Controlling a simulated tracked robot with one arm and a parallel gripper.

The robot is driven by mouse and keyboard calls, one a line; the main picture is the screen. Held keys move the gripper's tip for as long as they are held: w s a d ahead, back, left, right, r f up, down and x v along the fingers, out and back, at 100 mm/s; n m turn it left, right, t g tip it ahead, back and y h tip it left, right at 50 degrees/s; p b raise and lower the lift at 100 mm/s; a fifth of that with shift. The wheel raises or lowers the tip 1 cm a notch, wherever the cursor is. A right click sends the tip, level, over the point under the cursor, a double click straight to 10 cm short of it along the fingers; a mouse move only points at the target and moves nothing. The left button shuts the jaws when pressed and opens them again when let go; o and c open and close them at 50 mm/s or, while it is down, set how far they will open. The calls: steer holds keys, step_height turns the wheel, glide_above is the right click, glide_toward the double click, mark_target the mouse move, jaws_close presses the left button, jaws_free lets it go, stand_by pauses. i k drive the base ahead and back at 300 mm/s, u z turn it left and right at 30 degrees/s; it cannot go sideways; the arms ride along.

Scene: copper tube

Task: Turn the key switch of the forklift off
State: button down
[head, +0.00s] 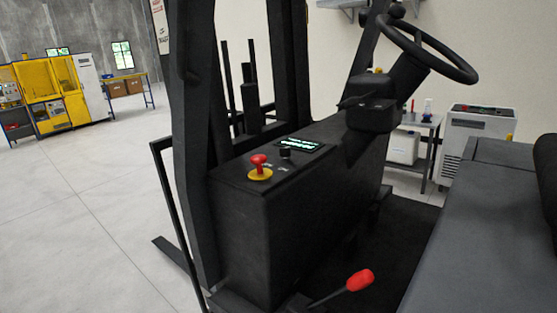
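The forklift fills the middle and right of the head view, with its black console (250,225) in the centre. On the console top are a red mushroom button on a yellow base (260,169), a small dark knob (286,154) that looks like the key switch, and a lit display (299,145). The knob is too small to tell its turn position. Small light labels lie between button and knob. My gripper does not show in the view.
A steering wheel (428,50) overhangs at the upper right. Black frame posts (196,120) stand left of the console. A red-knobbed lever (359,281) rises at the bottom, and a seat (490,220) is at the right. Open floor (80,220) lies left.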

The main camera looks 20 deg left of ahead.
mark_target(284, 152)
steer(key=k, duration=0.65)
steer(key=u, duration=0.55)
steer(key=i, duration=0.85)
steer(key=u, duration=0.45)
steer(key=i, duration=1.2)
steer(key=z, duration=0.6)
steer(key=i, duration=0.35)
steer(key=z, duration=0.3)
